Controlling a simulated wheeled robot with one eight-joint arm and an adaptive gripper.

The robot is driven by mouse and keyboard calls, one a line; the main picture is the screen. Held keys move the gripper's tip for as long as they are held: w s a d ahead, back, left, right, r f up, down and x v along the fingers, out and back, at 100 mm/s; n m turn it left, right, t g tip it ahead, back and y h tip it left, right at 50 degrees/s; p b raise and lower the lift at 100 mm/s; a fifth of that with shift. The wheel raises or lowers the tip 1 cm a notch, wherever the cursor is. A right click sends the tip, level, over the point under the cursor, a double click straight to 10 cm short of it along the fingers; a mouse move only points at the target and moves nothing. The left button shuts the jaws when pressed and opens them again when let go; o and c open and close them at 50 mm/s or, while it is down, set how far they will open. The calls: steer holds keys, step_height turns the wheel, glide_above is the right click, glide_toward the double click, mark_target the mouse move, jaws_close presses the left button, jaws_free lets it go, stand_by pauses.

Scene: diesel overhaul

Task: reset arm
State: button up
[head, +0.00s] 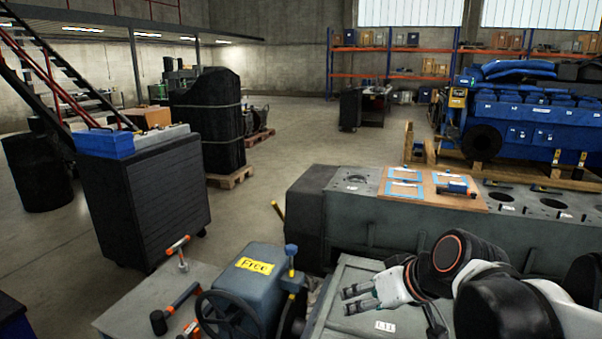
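My arm is folded at the lower right of the head view, with white and black links and an orange ring at one joint. My gripper (357,299) points left over a grey metal surface (350,325) in front of me.
Behind is a long engine block (400,225) bearing a wooden board with papers (455,199). A dark tool cabinet (150,205) stands left. Open floor (290,175) lies beyond.

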steer(key=s+d+f+m+h, duration=0.1)
steer(key=s+d+h, duration=0.1)
steer(key=s, duration=0.4)
steer(key=s+d+f+m+h, duration=0.1)
steer(key=s+d+m+h, duration=0.1)
steer(key=s+d, duration=0.3)
steer(key=shift+s+d, duration=0.15)
steer(key=shift+s, duration=0.5)
stand_by(1.0)
